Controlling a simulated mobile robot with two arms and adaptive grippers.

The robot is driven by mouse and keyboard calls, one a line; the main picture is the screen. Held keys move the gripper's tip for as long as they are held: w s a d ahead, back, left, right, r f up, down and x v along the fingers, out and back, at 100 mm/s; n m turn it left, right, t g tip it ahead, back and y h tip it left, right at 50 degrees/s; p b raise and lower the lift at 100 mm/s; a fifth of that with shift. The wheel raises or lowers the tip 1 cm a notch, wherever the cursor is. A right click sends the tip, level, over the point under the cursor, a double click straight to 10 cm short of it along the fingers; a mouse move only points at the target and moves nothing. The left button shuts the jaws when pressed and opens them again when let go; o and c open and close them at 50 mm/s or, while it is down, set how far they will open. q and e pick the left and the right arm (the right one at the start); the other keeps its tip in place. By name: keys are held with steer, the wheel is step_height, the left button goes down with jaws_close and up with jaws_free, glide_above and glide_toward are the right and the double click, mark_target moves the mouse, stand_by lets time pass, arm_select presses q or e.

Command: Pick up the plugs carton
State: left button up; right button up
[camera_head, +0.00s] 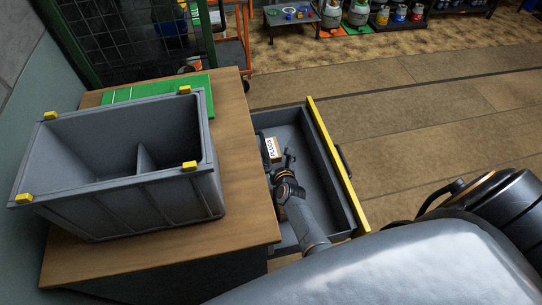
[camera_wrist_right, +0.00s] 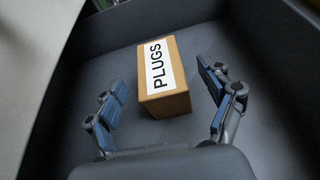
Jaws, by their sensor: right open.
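The plugs carton (camera_head: 271,150) is a small brown box with a white "PLUGS" label. It lies in the open grey drawer (camera_head: 328,178), towards the drawer's cabinet side. In the right wrist view the carton (camera_wrist_right: 180,104) lies on the drawer floor, ahead of and between the fingers. My right gripper (camera_wrist_right: 164,103) is open, with one blue-padded finger on each side of the carton and gaps visible on both sides. In the head view my right gripper (camera_head: 283,167) reaches down into the drawer just below the carton. My left gripper does not show.
The drawer has a yellow front edge (camera_head: 337,165) and sticks out from a wooden-topped cabinet (camera_head: 236,135). Drawer walls surround the carton; several gas cylinders (camera_head: 359,13) stand far back.

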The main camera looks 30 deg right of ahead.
mark_target(272, 150)
steer(key=b+x, duration=0.1)
steer(key=x, duration=0.2)
steer(key=shift+w+f, duration=0.1)
steer(key=shift+f, duration=0.1)
steer(key=shift+r, duration=0.1)
steer(key=shift+c, duration=0.6)
steer(key=c, duration=1.4)
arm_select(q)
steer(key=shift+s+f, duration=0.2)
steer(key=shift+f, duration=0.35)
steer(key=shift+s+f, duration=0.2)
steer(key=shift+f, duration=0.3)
arm_select(e)
steer(key=shift+r, duration=0.1)
